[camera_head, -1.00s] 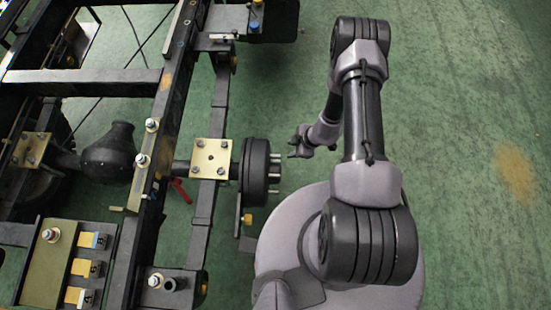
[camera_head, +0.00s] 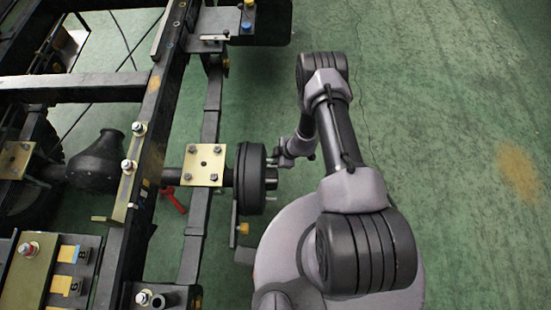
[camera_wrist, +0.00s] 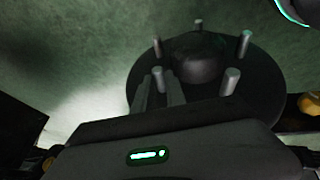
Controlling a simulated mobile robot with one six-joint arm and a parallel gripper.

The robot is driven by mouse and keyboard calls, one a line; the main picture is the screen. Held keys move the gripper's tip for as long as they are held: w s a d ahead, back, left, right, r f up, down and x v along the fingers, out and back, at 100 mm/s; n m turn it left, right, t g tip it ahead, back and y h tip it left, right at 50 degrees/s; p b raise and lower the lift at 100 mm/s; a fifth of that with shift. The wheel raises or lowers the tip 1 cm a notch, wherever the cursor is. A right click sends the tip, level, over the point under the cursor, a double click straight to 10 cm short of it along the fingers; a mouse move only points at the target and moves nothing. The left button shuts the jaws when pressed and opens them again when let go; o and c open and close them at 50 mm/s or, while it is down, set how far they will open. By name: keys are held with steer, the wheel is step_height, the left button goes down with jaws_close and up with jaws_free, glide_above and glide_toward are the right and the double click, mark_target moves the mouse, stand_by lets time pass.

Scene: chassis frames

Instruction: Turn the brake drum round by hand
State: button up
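The brake drum (camera_head: 251,179) is a dark, ribbed round drum at the end of the axle, beside the chassis frame. In the wrist view its face (camera_wrist: 262,92) shows a rounded hub (camera_wrist: 197,60) ringed by several pale studs. My gripper (camera_head: 274,161) is at the drum's outer face, on the stud side. In the wrist view its two dark fingers (camera_wrist: 159,90) stand apart, with one stud (camera_wrist: 158,77) showing between them. A gap seems to remain; contact with the stud cannot be told. The drum's lower face is hidden by my gripper body.
A brass plate (camera_head: 204,165) with bolts sits on the axle just left of the drum. The black chassis rail (camera_head: 150,130) runs along the left. A red lever (camera_head: 174,200) lies below the axle. Green floor (camera_head: 440,120) is open to the right.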

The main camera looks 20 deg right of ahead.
jaws_close()
stand_by(1.1)
